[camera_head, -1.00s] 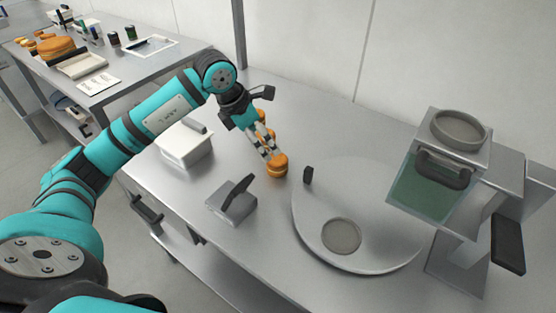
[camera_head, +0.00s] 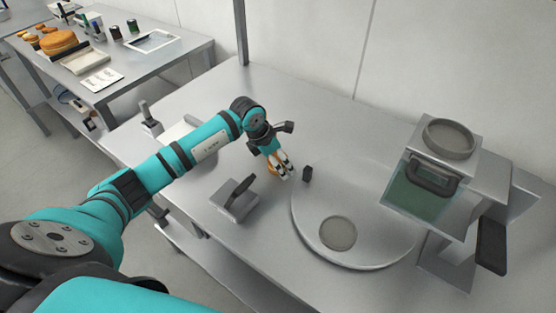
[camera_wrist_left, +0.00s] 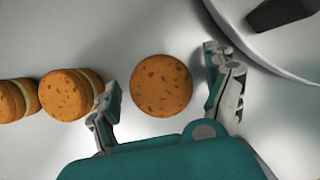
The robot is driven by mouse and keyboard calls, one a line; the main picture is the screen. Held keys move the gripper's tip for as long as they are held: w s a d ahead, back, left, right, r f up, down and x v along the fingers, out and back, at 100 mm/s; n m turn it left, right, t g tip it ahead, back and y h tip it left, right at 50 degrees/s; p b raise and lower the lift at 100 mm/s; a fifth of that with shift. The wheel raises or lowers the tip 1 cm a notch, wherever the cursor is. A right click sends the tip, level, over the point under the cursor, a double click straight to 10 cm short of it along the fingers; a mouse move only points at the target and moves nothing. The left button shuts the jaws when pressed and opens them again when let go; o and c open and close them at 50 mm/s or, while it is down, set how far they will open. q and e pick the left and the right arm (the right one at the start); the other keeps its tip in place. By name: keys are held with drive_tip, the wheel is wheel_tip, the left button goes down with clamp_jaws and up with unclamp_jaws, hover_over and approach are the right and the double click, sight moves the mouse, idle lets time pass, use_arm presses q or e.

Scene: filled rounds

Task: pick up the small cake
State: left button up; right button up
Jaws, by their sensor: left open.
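Small round orange-brown cakes with darker specks and a pale filling lie on the steel table. One small cake (camera_wrist_left: 161,86) is between the spread fingers of my left gripper (camera_wrist_left: 158,72) in the left wrist view, with gaps on both sides. Two more cakes (camera_wrist_left: 68,95) (camera_wrist_left: 14,101) lie to its left, outside the left finger. In the head view my left gripper (camera_head: 286,174) points down over the table. It is open and hides most of the small cake (camera_head: 271,169), so only a bit of orange shows. My right gripper is not in view.
A round steel plate (camera_head: 385,252) with a small dark upright grip (camera_head: 307,173) stands close to the right of the gripper. A grey block with a dark lever (camera_head: 235,203) is in front. A scale-like device (camera_head: 437,165) stands at right. A far table (camera_head: 130,75) holds larger cakes.

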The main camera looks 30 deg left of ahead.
use_arm(q)
drive_tip(key=shift+c, duration=0.3)
drive_tip(key=c, duration=0.8)
drive_tip(key=shift+r, duration=0.1)
